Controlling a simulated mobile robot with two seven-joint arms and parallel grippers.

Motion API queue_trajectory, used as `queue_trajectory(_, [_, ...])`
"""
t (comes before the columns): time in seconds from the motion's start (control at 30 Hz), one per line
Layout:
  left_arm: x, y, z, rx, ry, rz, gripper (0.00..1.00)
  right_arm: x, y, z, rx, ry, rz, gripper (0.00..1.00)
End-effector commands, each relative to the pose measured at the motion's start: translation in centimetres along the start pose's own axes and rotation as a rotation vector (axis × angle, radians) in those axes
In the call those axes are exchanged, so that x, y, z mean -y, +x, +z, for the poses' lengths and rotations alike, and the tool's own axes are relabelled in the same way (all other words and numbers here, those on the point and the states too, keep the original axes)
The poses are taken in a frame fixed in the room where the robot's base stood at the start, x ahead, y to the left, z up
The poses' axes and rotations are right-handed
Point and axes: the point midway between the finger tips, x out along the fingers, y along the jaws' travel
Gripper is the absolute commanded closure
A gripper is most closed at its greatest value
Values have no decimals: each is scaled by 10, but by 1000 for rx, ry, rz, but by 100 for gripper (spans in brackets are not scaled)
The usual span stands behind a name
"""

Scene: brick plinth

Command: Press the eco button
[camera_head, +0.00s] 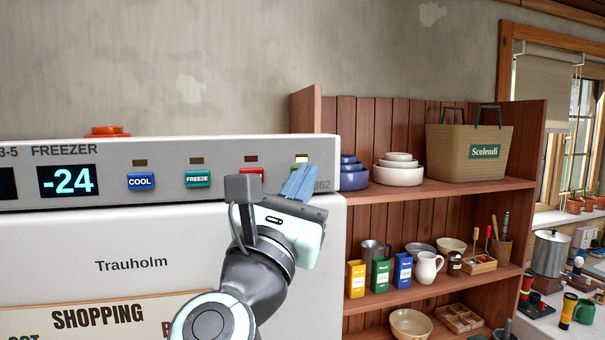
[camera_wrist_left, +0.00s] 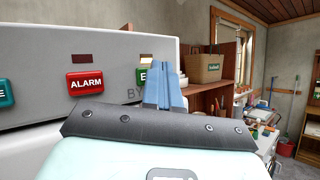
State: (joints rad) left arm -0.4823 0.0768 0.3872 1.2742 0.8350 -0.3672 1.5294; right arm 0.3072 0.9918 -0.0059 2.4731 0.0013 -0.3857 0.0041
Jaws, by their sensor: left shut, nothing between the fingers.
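The freezer panel (camera_head: 100,152) runs across the left of the head view, with a row of buttons. The eco button (camera_wrist_left: 145,77) is green, with only its first letter "E" showing in the left wrist view; the fingers cover its right part. My right gripper is not in view.
The red alarm button (camera_wrist_left: 85,82) is just left of the eco button. The blue cool button (camera_head: 141,181) and teal freeze button (camera_head: 198,179) are further left. A wooden shelf (camera_head: 440,194) with bowls and a basket (camera_head: 468,152) stands to the right.

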Motion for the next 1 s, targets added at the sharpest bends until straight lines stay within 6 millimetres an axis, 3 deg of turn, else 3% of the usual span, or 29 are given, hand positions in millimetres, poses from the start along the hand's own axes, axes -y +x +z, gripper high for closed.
queue_trajectory(0.57, [6,-9,6,1,-1,-1,100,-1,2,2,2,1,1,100])
queue_trajectory(1.0, [29,-39,28,1,-2,-2,100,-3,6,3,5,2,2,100])
